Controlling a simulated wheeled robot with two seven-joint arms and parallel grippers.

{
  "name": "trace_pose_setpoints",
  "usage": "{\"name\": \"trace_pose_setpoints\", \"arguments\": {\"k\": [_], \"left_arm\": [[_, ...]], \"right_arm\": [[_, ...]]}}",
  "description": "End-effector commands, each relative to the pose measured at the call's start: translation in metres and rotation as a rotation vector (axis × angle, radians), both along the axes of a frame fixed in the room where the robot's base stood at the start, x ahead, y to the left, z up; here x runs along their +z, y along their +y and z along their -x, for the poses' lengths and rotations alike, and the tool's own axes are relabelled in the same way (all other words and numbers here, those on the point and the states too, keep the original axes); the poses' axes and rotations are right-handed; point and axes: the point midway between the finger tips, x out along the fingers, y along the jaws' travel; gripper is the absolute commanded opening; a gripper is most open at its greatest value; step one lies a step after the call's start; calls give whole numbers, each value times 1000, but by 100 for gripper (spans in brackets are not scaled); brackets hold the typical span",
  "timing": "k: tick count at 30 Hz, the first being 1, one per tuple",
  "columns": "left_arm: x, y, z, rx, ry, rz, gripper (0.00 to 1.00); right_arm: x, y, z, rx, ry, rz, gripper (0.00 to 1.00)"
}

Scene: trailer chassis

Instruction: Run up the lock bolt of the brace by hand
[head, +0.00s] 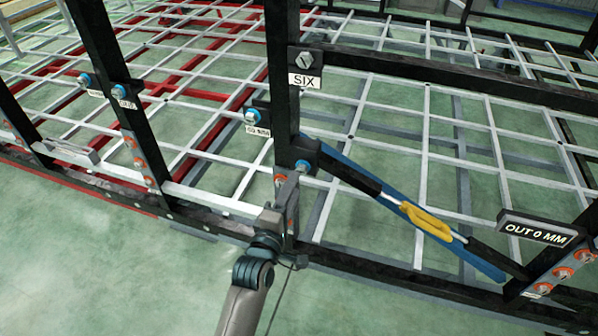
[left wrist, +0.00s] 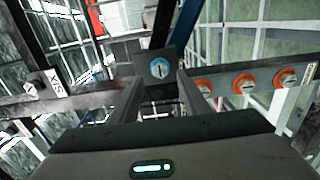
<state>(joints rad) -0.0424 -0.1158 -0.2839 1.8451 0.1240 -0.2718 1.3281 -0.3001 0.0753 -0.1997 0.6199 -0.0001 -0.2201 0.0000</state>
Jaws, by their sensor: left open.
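The brace (head: 345,180) is a dark diagonal bar with a yellow handle (head: 425,222) and a blue strip behind it. At its upper left end, on a black plate by the post, is a bolt with a blue ring (head: 303,166), which I take for the lock bolt. In the left wrist view this blue-ringed bolt (left wrist: 159,68) faces me between and beyond my fingers. My left gripper (head: 287,188) is open and empty, just below the bolt and apparently apart from it. Its fingers also show in the wrist view (left wrist: 159,92). My right gripper is out of view.
A black post (head: 280,70) carries a SIX label (head: 305,80) and another blue-ringed bolt (head: 252,116). An OUT 0 MM sign (head: 537,229) stands at right. Orange-ringed bolts (left wrist: 246,83) sit right of my fingers. Open green floor (head: 110,280) lies in front of the lower rail.

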Motion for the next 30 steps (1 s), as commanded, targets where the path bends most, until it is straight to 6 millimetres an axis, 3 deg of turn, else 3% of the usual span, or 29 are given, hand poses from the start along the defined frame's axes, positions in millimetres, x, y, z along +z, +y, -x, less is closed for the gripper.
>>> {"name": "trace_pose_setpoints", "arguments": {"k": [3, 9, 23, 24, 29, 30], "left_arm": [[2, -7, -21, -1, 0, -1, 42], [1, -14, -43, 0, 1, 0, 42], [0, -17, -53, 0, 0, 0, 42], [0, -17, -53, 0, 0, 0, 40], [0, -17, -53, 0, 0, 0, 2], [0, -17, -53, 0, 0, 0, 1]], "right_arm": [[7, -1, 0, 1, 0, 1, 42], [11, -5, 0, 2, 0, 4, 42], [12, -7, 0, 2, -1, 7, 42], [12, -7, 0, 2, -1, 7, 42], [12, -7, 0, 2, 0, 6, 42], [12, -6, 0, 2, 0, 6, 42]]}}
